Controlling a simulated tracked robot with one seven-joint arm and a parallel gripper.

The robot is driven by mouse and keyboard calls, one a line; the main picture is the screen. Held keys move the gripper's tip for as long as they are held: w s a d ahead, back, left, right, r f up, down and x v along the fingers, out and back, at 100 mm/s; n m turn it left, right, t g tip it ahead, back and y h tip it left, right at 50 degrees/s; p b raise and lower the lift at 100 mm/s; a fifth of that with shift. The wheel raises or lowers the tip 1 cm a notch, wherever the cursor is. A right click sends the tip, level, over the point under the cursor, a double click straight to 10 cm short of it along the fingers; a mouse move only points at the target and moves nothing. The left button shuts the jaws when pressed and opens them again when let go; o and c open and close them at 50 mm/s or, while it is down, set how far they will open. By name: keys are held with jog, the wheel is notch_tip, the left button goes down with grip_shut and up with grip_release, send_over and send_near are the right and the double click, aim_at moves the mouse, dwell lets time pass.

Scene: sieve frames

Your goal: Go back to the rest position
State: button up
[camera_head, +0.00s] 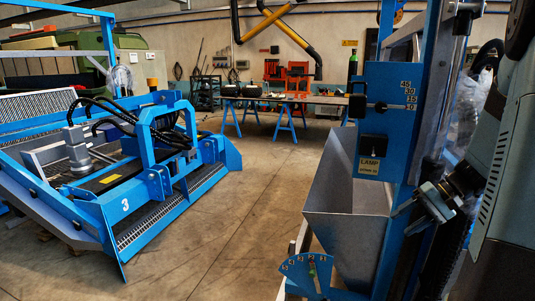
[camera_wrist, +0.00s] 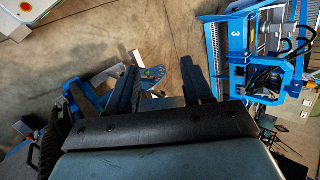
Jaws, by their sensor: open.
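My gripper (camera_wrist: 158,68) shows in the wrist view with two dark fingers spread apart. The gap between them is empty apart from the scene beyond. Past the fingers, a blue quadrant dial (camera_wrist: 152,77) shows below, apart as far as I can tell. The same dial (camera_head: 312,274) is at the bottom of the blue machine in the head view.
A blue upright panel (camera_head: 386,135) with a lever and a LAMP switch stands close at right, above a grey metal hopper (camera_head: 345,215). A blue frame marked 3 (camera_head: 125,206) sits at left. A workbench (camera_head: 280,98) is at the back. The middle floor (camera_head: 240,200) is clear.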

jog(key=s+a+r+n+t+h, duration=0.4)
jog(key=s+a+r+h, duration=0.4)
jog(key=s+a+r, duration=0.5)
jog(key=shift+s+a+r+n+h, duration=0.3)
jog(key=shift+s+r, duration=0.6)
jog(key=shift+s, duration=0.6)
